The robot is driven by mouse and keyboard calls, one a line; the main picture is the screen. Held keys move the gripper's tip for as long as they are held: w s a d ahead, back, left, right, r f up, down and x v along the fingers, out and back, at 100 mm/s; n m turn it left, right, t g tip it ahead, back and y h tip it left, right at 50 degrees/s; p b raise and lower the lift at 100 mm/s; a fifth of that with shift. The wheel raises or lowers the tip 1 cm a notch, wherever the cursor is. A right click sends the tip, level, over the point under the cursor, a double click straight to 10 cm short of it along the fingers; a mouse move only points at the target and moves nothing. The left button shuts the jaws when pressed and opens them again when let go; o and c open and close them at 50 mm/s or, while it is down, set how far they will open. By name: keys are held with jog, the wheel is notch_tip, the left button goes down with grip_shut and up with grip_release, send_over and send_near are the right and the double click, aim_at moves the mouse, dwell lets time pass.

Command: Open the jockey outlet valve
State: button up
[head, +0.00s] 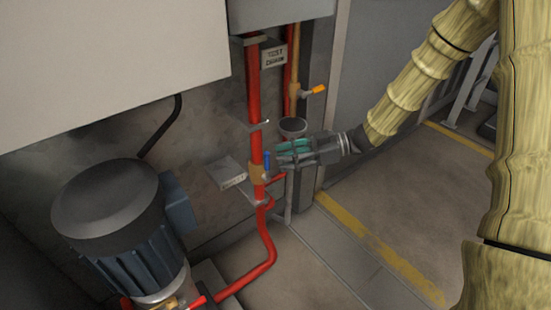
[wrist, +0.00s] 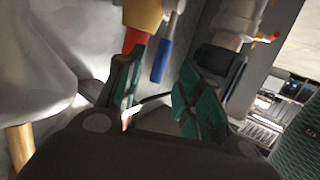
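The valve with a blue lever (head: 267,161) has a brass body (head: 257,173) on the red vertical pipe. A small label plate beside it (head: 233,181) is too small to read. My gripper (head: 279,153) comes in from the right, its green-padded fingers close to the lever. In the wrist view, the fingers (wrist: 161,68) are spread apart. The blue lever (wrist: 161,62) shows in the gap between the fingertips, apart from both. The brass body (wrist: 143,14) is at the top. How deep the lever sits between the fingers is unclear.
A blue-grey motor (head: 125,225) stands at lower left. A TEST DRAIN sign (head: 274,57) and an orange-handled valve (head: 318,89) are above. A grey funnel (head: 293,127) is just above my gripper. Open floor (head: 390,215) lies to the right.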

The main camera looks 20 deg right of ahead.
jog(key=shift+v, duration=1.9)
